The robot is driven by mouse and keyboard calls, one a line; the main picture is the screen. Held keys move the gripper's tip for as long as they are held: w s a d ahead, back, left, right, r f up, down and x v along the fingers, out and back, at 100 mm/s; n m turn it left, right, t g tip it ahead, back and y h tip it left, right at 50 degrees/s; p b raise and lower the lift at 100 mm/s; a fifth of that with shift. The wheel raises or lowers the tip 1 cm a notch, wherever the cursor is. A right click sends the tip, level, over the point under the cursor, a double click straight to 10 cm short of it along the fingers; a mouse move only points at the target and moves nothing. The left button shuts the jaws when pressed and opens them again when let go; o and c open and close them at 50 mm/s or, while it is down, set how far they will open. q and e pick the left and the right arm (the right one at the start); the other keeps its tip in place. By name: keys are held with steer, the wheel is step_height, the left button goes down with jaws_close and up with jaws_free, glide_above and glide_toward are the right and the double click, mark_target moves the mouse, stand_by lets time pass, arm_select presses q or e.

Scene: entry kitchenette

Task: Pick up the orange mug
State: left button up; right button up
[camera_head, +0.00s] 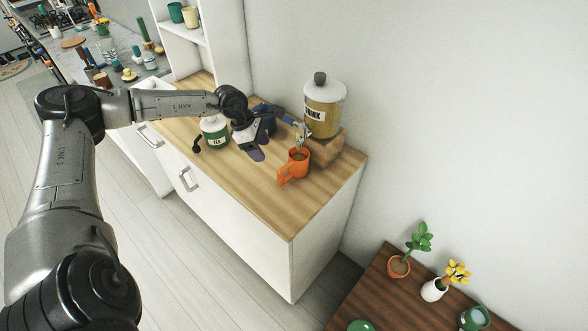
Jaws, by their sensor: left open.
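The orange mug (298,166) stands upright on the wooden counter, near its right end. Its handle points toward the front left, and its inside looks brown. My left gripper (256,147) is open over the counter, to the left of the mug and apart from it. The fingertips are small and hard to make out against a purple patch on the counter. My right gripper is not in view.
A drink dispenser (322,112) with a silver tap stands close behind the mug, beside a wooden block (325,152). A tea jar (214,134) and a dark blue vessel (266,119) flank my gripper. The counter's front right is clear.

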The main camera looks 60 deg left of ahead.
mark_target(280, 176)
arm_select(q)
steer(key=p+x, duration=0.1)
steer(key=x, duration=0.7)
steer(key=shift+w+d, duration=0.1)
steer(key=shift+d, duration=0.05)
steer(key=x, duration=0.1)
steer(key=p+x, duration=0.1)
steer(key=x, duration=0.2)
steer(key=shift+d+f, duration=0.2)
steer(key=shift+d, duration=0.1)
steer(key=shift+w+f, duration=0.15)
steer(key=shift+f, duration=0.3)
steer(key=shift+c, duration=0.3)
steer(key=c, duration=0.9)
jaws_close()
steer(key=shift+r, duration=0.1)
